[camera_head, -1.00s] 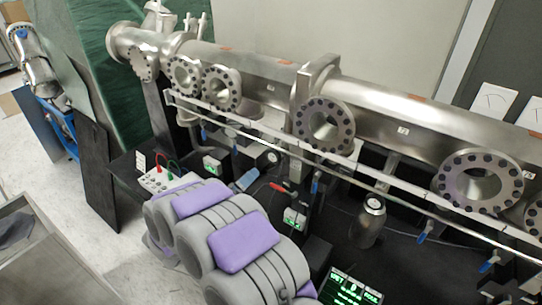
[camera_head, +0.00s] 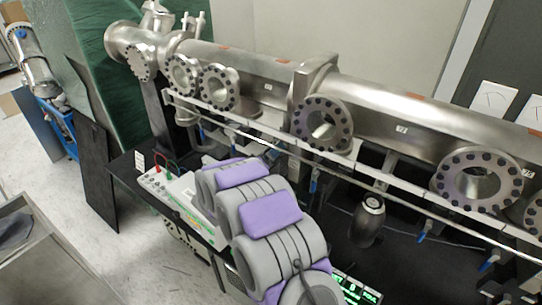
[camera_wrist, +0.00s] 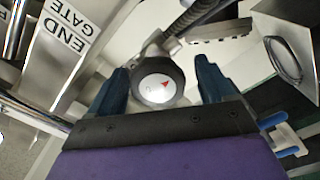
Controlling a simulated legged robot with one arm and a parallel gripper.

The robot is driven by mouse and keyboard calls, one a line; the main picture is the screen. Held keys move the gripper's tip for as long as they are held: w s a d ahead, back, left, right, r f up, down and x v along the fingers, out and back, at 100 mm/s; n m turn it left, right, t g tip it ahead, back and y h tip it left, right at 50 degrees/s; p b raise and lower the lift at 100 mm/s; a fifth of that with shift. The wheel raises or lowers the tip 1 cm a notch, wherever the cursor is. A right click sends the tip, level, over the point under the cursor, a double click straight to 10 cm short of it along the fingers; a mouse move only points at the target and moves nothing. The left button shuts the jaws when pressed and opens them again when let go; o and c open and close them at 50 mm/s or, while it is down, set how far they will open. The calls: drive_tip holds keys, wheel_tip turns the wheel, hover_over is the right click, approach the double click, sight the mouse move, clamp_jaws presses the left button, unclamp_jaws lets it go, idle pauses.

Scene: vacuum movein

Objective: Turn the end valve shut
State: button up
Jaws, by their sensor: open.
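The fingers are dark blue, apart and empty. I cannot tell whether they touch it, or whether it is the end valve. A plate reading END GATE (camera_wrist: 66,32) shows upside down at the upper left. A blue handle (camera_wrist: 290,140) is at the right, outside the fingers. In the head view, my purple and grey arm hides the gripper and the space under the middle of the pipe.
A long steel vacuum pipe (camera_head: 390,105) with round bolted flanges runs across the head view, with a rail along its front. A metal canister (camera_head: 368,222) stands right of my arm. A white box (camera_head: 180,195) with coloured leads is on the left. Open floor lies left.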

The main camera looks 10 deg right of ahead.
drive_tip(key=c, duration=1)
drive_tip(key=shift+c, duration=0.2)
